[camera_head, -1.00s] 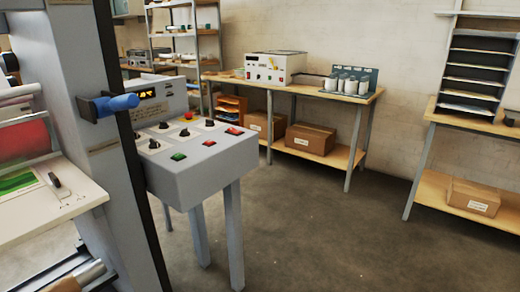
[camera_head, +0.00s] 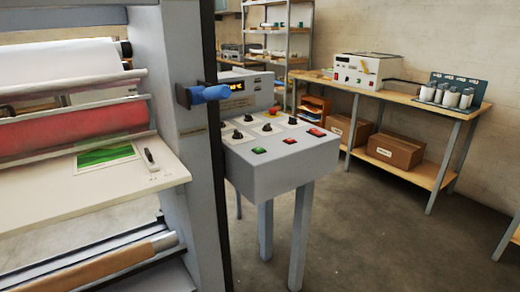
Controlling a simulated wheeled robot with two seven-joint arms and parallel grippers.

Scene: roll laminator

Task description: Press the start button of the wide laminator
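The wide laminator (camera_head: 180,80) fills the left of the head view, with a grey side frame, a white roll, a red roller and a feed table. Its control console (camera_head: 290,172) stands just right of the frame on grey legs. The console's front edge carries a green button (camera_head: 259,150) on the left and a red button (camera_head: 290,141) to its right. Another red control (camera_head: 317,132) sits further right. Black knobs and a yellow-based control are behind them. Any button labels are too small to read. Neither of my grippers is in view.
A blue handle (camera_head: 208,94) sticks out from the side frame near the console. A wooden bench (camera_head: 400,100) with a smaller machine (camera_head: 368,72) and cardboard boxes stands along the back wall. Shelves (camera_head: 277,45) stand behind the console. The floor (camera_head: 385,235) right of the console is clear.

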